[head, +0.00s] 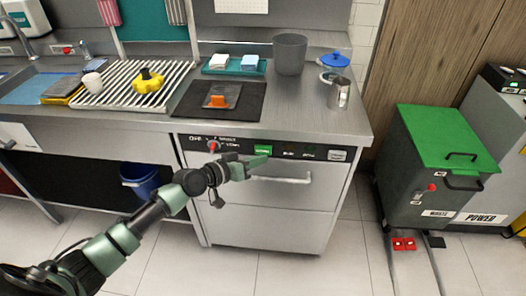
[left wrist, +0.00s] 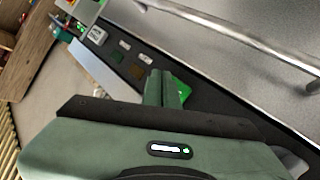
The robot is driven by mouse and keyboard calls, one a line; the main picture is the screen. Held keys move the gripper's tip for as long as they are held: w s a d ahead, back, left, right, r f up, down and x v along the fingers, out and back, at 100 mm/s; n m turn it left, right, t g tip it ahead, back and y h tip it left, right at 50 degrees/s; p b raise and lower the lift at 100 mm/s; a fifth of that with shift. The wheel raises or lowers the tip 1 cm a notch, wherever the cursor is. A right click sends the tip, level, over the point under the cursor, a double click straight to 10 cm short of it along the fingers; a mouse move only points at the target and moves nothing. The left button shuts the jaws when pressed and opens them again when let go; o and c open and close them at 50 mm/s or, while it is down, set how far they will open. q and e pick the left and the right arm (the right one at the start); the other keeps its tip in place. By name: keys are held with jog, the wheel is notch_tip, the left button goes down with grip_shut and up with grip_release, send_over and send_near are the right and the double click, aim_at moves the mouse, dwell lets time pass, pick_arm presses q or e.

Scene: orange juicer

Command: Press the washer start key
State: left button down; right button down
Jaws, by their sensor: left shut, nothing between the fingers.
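The washer (head: 265,205) is a steel front-loading machine under the counter, with a black control strip along its top edge. A green key (head: 263,149) with small lettering sits on that strip. It also shows in the left wrist view (left wrist: 184,98), partly hidden behind my fingers. My left gripper (head: 264,161) is shut and empty, with its tips just below the green key in the head view. In the left wrist view the shut fingertips (left wrist: 164,74) overlap the key's edge; I cannot tell whether they touch it. My right gripper is not in view.
A bar handle (head: 285,180) sticks out below the strip, close under my gripper. A red knob (head: 213,146) is left on the strip and a white key (head: 338,155) right. A dark mat (head: 245,110) and metal cup (head: 338,93) are on the counter above.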

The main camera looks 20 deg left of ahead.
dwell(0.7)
pick_arm(q)
jog(key=shift+w+a+b, duration=0.1)
jog(key=shift+w+b, duration=0.35)
jog(key=shift+w+a+b, duration=0.15)
jog(key=shift+w+b, duration=0.35)
dwell(0.5)
jog(key=shift+s+r, duration=0.1)
jog(key=shift+s, duration=0.1)
jog(key=shift+s+d+p, duration=0.2)
jog(key=shift+s+p, duration=0.4)
jog(key=shift+s, duration=0.15)
jog(key=s+p, duration=0.1)
jog(key=s, duration=0.1)
jog(key=s+d+p, duration=0.1)
jog(key=s+p, duration=0.1)
jog(key=s, duration=0.1)
jog(key=shift+d, duration=0.1)
